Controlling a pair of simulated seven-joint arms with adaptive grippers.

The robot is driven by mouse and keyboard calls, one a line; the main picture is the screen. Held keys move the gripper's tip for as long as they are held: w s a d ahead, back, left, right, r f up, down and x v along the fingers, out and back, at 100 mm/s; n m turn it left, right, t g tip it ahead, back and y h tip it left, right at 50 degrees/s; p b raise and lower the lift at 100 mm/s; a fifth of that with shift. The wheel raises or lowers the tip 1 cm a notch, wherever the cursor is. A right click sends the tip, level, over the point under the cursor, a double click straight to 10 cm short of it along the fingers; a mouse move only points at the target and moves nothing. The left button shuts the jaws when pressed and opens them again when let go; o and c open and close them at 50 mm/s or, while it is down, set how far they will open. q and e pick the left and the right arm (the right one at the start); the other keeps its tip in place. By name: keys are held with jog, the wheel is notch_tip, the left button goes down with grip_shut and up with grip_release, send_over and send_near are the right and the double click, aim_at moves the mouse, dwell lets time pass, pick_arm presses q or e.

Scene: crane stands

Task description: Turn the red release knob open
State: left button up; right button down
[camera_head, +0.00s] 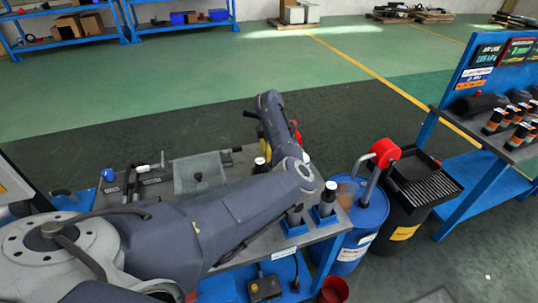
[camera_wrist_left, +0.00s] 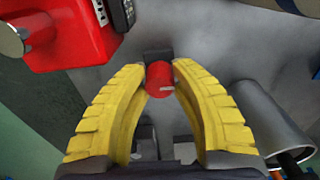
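In the left wrist view the red release knob (camera_wrist_left: 160,80) is a small round red cap with a pale mark on its face. It sits in front of a dark block on a grey surface. My left gripper (camera_wrist_left: 161,72) has its two yellow fingers on either side of the knob, tips against its sides with no clear gap. In the head view my left arm crosses the bench and hides the knob and most of the gripper. My right gripper is in neither view.
A red box (camera_wrist_left: 68,32) is close at the upper left of the wrist view, and a grey cylinder (camera_wrist_left: 270,120) lies at the right. In the head view a blue drum (camera_head: 360,222) and a black bin (camera_head: 405,215) stand right of the bench.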

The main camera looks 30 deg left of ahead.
pick_arm(q)
grip_shut()
